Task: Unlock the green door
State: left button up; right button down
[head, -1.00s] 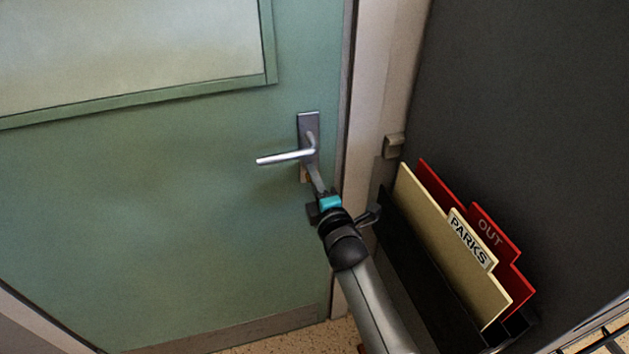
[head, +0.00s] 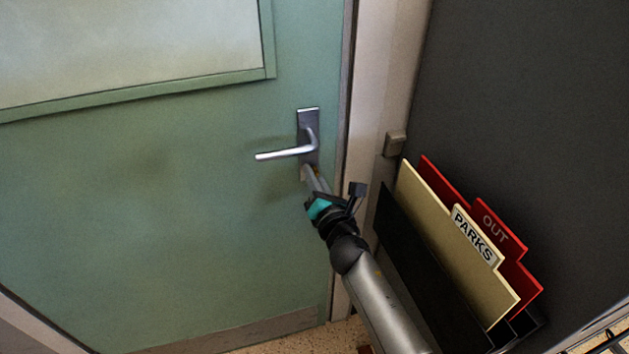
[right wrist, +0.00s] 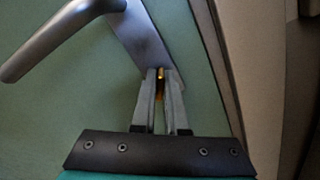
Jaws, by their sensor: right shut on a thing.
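The green door (head: 150,200) fills the left of the head view and looks closed against its frame. Its silver lever handle (head: 283,154) points left from a metal plate (head: 308,118). My right gripper (head: 309,173) is at the lower end of this plate, below the lever. In the right wrist view its two fingers (right wrist: 160,85) are shut on a small brass-coloured thing (right wrist: 160,77), which looks like a key at the lock. The fingers hide most of it and the keyhole. The lever (right wrist: 60,38) shows at upper left there. My left gripper is not in view.
Right of the pale door frame (head: 374,100) is a dark wall (head: 520,90) with a black file holder (head: 425,270). It holds a cream folder marked PARKS (head: 440,230) and a red one marked OUT (head: 495,230). They stand close to my right arm.

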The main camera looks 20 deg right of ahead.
jog(key=shift+n, duration=0.6)
jog(key=n, duration=0.6)
jog(key=shift+p, duration=0.35)
jog(key=c, duration=0.9)
grip_release()
jog(key=s, duration=0.9)
jog(key=shift+d+p, duration=0.2)
jog(key=shift+p, duration=0.1)
